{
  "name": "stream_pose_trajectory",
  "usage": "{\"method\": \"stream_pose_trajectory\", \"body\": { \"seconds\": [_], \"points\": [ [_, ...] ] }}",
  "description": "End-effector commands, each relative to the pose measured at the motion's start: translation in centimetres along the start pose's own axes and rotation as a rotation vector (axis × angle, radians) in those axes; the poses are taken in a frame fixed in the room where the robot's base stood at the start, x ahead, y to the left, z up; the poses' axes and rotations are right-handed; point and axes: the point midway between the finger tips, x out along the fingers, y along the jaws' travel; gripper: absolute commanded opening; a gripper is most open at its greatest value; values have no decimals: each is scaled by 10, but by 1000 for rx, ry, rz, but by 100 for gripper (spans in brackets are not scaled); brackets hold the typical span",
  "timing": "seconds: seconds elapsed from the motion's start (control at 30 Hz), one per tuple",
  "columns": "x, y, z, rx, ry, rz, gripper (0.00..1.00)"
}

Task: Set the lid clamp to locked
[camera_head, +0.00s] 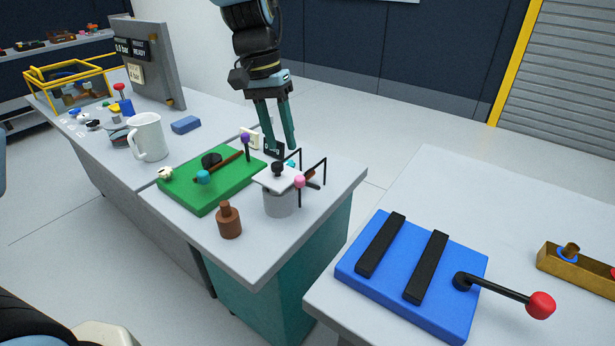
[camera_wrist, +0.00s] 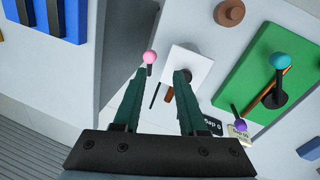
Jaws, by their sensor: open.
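A grey cylindrical tank (camera_head: 279,205) stands on the near end of the workbench. A white square lid plate (camera_head: 268,180) lies on it with a black knob (camera_head: 278,168) on top. A pink ball handle (camera_head: 300,181) is at the lid's right edge; the pink ball also shows in the wrist view (camera_wrist: 149,57). Which part is the lid clamp, and its setting, I cannot tell for certain. My gripper (camera_head: 281,146) points down, open and empty, above and behind the tank. In the wrist view the pink ball and the white plate (camera_wrist: 183,62) appear beyond its fingertips (camera_wrist: 162,76).
A green board (camera_head: 225,178) with cyan-ball and purple-ball levers is left of the tank. A brown weight (camera_head: 229,222) stands in front. Thin black bent rods (camera_head: 325,170) rise beside the tank. A blue plate (camera_head: 400,275) with a red-ball lever occupies the right table.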

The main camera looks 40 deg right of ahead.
Motion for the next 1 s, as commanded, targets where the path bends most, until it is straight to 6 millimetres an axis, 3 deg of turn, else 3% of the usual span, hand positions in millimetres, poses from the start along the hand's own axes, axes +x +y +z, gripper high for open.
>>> {"method": "stream_pose_trajectory", "body": {
  "seconds": [0.1, 0.27, 0.7, 1.0],
  "points": [
    [2, 15, -6, 34, -8, 9, 41],
    [17, 17, -5, 37, -13, 10, 41],
    [92, 17, -4, 34, -13, 10, 41],
    [109, 16, -5, 35, -9, 9, 41]
  ]
}}
